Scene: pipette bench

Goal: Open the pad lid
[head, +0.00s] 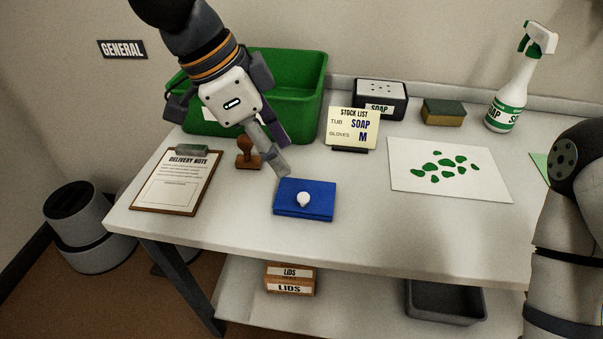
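The pad is a flat blue box (290,211) near the front middle of the table. Its lid is down, and a small white knob (303,199) stands on top towards the front. My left gripper (281,160) points down from the upper left, with its fingertips just behind the pad's back edge. Its fingers overlap in this view, so I cannot tell whether they are open or shut, or whether a tip touches the pad. I see nothing held in it. My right arm is at the right edge, and its gripper is out of view.
A wooden stamp (242,160) stands left of the gripper. A clipboard (156,204) lies at the left, and a green tub (305,85) is behind. The stock list sign (351,126) and a sheet with green blotches (480,185) are right. Bare table surrounds the pad's front.

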